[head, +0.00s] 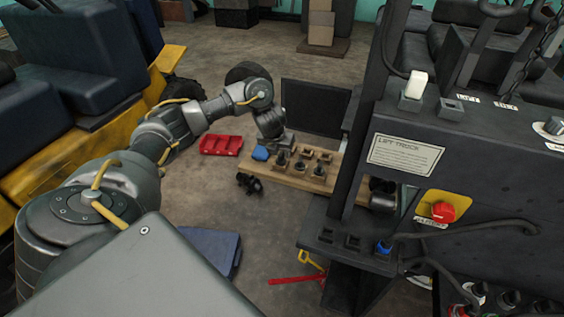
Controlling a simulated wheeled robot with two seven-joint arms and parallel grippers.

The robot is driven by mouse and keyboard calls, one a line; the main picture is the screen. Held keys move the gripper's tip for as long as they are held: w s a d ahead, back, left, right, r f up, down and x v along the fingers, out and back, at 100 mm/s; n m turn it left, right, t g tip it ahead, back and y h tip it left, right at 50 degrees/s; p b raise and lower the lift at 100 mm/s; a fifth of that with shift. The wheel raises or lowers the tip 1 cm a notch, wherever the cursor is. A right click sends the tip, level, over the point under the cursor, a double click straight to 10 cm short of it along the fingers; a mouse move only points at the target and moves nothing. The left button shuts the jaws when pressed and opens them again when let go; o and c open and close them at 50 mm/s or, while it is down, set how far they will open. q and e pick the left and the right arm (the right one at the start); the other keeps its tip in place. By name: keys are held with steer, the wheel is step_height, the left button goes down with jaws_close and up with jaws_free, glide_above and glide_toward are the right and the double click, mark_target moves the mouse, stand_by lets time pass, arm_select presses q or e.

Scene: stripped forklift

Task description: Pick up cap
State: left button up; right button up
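Several small dark round pieces that could be caps sit in square brown holders (318,171) on a wooden board (288,180). A blue cap-like piece (383,248) sits on the dark ledge of the machine, and a white block-shaped piece (417,84) stands on its top. I cannot tell which of these is the task's cap. My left gripper (284,144) points down at the far left end of the board, by the dark pieces. Its fingertips are too small and dark to read, and I see nothing clearly held. My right gripper is out of view.
A dark labelled panel (452,190) with a red button (443,212) fills the right. Floor left of the board is mostly clear.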

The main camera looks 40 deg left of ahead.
arm_select(q)
steer(key=shift+p+x, duration=0.3)
steer(key=shift+x, duration=0.9)
steer(key=shift+r, duration=0.1)
jaws_close()
